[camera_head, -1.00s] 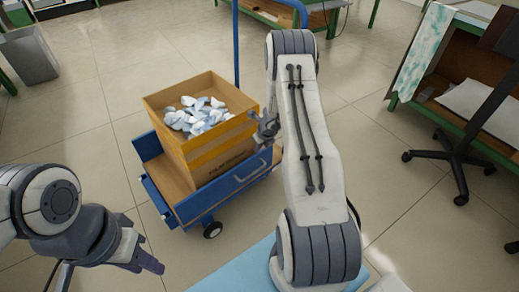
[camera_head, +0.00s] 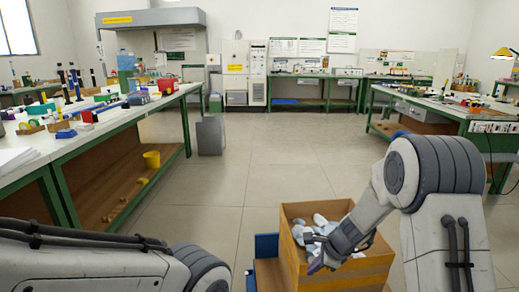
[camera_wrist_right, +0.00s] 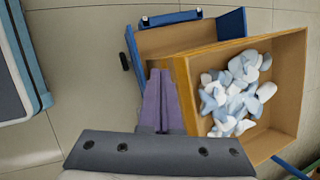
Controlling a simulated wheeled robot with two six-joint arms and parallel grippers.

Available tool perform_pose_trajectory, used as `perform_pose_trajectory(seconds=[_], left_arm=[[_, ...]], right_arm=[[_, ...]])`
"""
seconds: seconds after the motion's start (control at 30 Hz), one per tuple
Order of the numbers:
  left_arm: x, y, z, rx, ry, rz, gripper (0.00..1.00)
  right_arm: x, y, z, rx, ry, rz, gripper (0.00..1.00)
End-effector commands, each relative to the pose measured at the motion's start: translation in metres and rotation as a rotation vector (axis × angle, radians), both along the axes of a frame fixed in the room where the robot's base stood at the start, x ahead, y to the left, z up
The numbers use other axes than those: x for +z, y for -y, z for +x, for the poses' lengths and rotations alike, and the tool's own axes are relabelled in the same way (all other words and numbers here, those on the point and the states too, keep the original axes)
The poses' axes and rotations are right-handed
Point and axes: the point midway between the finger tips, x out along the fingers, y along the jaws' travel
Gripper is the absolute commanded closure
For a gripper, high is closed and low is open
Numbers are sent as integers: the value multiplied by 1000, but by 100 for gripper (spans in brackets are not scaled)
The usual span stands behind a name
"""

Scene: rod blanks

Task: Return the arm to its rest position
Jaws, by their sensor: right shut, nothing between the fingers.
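My right arm (camera_head: 445,200) reaches in from the right in the head view, bent at the elbow. Its gripper (camera_head: 318,264) appears in front of the cardboard box (camera_head: 365,277), overlapping its opening. In the right wrist view the purple fingers (camera_wrist_right: 158,98) are together and empty. They overlap the near left edge of the box (camera_wrist_right: 283,95), with the box's contents to their right. I cannot tell the height of the fingers above the edge. My left arm (camera_head: 90,262) crosses the lower left of the head view; its gripper is out of view.
The box holds several white and pale blue crumpled pieces (camera_wrist_right: 237,92) and sits on a blue cart (camera_wrist_right: 232,24). Green-framed benches stand left (camera_head: 110,125) and right (camera_head: 470,118). A grey bin (camera_head: 210,136) stands on the floor. The middle floor is clear.

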Motion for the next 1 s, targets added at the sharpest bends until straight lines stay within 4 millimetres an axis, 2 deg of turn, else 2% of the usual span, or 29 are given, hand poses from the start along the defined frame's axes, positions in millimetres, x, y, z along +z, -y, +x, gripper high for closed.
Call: perform_pose_trajectory(seconds=[0.03, 0.1, 0.17, 0.2, 0.3, 0.4, 0.5, 0.7, 0.77, 0.8, 1.0], left_arm=[[0, 0, 0, 0, 0, 0, 64], [0, 0, 0, 0, 0, 0, 64], [0, 0, 0, 0, 0, 0, 64], [0, 0, 0, 0, 0, 0, 64], [0, 0, 0, 0, 0, 0, 64], [0, 0, 0, 0, 0, 0, 64], [0, 0, 0, 0, 0, 0, 64], [0, 0, 0, 0, 0, 0, 64], [4, 0, 0, 0, 0, 0, 64], [21, 0, 0, 0, -1, 1, 64], [64, 0, 0, 0, 1, -1, 64]], right_arm=[[22, -34, -18, 185, 31, -29, 100], [46, -72, -50, 445, 67, -72, 100], [64, -99, -82, 676, 101, -114, 100], [75, -115, -107, 837, 124, -142, 100], [98, -139, -169, 1227, 182, -217, 100], [111, -144, -221, 1553, 228, -284, 100], [119, -140, -260, 1818, 267, -344, 100], [127, -117, -316, 2258, 326, -460, 100], [131, -109, -327, 2366, 338, -492, 100], [148, -110, -323, 2345, 331, -485, 100], [190, -110, -322, 2335, 327, -482, 100]])
